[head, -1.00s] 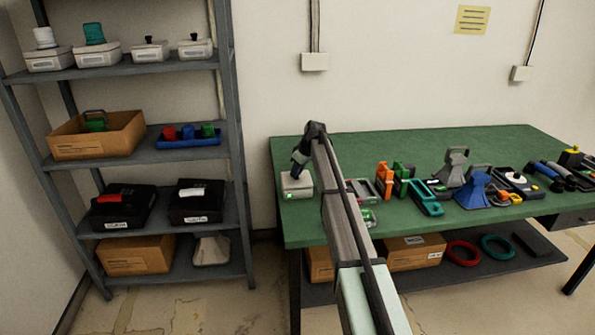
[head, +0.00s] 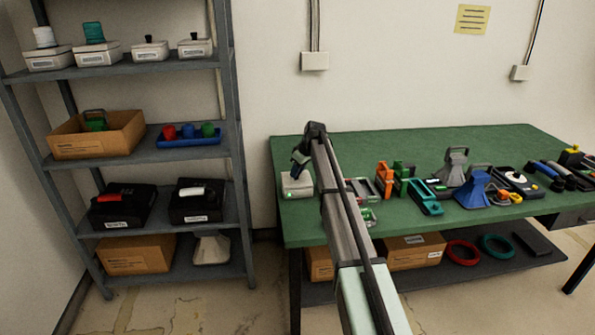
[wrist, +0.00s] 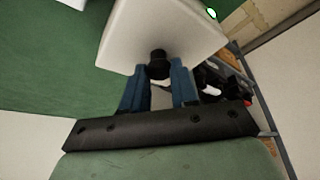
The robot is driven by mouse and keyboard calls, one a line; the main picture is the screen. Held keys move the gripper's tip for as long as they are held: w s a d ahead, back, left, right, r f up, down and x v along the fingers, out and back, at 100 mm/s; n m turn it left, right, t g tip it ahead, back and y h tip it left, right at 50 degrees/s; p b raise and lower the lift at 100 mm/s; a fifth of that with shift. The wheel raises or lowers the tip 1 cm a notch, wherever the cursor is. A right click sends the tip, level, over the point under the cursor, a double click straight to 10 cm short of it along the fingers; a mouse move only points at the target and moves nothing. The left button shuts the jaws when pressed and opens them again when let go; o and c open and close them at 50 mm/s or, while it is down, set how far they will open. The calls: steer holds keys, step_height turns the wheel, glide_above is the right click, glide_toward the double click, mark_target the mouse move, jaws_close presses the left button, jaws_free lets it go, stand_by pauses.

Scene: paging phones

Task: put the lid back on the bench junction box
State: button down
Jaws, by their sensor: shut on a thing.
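The pale grey-white junction box (head: 297,187) stands at the left end of the green bench, with a small green light on its front. My gripper (head: 299,168) is directly over it at the end of my arm. In the wrist view, my gripper (wrist: 160,72) has its two blue fingers shut on the black knob of the white lid (wrist: 165,28). A green light shows at the far corner of the white shape. The lid fills the upper middle of that view and hides most of the box, so I cannot tell whether it sits flush.
Handled parts, including an orange one (head: 384,180) and a teal one (head: 426,197), stand on the green bench (head: 350,148) right of the box. A grey shelf rack (head: 238,150) is at left, with similar white boxes on top. A gap separates rack and bench.

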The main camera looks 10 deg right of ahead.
steer(key=shift+c, duration=1.6)
jaws_free()
steer(key=shift+r, duration=0.15)
steer(key=shift+r, duration=3.35)
jaws_close()
steer(key=shift+f, duration=2.6)
